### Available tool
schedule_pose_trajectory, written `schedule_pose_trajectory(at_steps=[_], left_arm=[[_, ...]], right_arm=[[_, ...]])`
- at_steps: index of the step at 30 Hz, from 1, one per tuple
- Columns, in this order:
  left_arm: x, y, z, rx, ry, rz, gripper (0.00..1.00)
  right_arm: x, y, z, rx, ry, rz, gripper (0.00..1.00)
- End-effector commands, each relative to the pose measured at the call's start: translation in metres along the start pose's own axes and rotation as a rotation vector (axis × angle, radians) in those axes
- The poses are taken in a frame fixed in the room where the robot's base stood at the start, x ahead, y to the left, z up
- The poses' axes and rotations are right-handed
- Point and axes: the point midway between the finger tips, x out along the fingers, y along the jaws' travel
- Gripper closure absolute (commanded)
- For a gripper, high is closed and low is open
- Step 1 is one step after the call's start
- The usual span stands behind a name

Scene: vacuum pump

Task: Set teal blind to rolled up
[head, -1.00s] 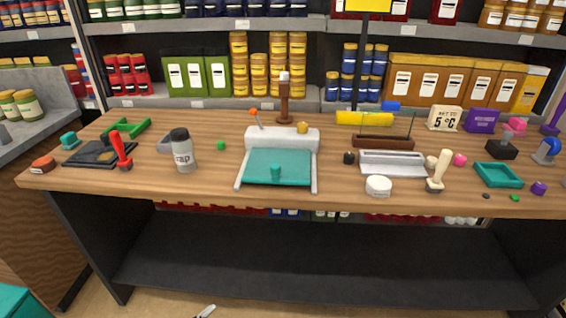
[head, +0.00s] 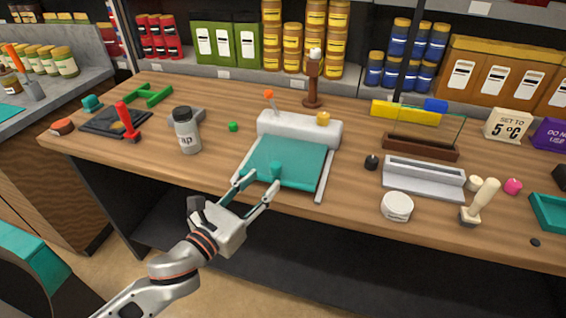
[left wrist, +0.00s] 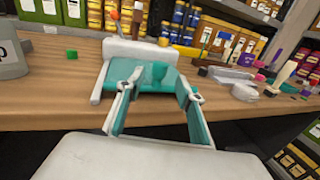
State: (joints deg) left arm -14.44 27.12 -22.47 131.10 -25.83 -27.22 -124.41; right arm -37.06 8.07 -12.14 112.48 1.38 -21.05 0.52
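The teal blind (head: 292,163) is a flat sheet spread out between two pale side rails, below a white roller housing (head: 299,130) on the wooden table. My right gripper is not in view.
A grey-lidded jar (head: 187,130) stands left of the blind. A small orange-tipped lever (head: 269,97) and a yellow knob (head: 323,118) are at the housing. A white round tub (head: 397,206) and grey tray (head: 424,178) lie to the right.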

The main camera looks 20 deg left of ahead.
Motion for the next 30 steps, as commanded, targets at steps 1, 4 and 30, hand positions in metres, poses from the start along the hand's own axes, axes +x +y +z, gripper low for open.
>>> schedule_pose_trajectory(at_steps=[1,4,30], left_arm=[[0.006,0.0,0.002,0.0,-0.003,0.001,0.63],[0.02,0.0,0.002,-0.004,-0.003,0.001,0.63],[0.072,0.0,-0.001,-0.007,0.001,0.0,0.97]], right_arm=[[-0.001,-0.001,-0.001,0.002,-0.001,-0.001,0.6],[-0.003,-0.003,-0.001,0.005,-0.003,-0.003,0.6],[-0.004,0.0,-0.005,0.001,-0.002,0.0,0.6]])
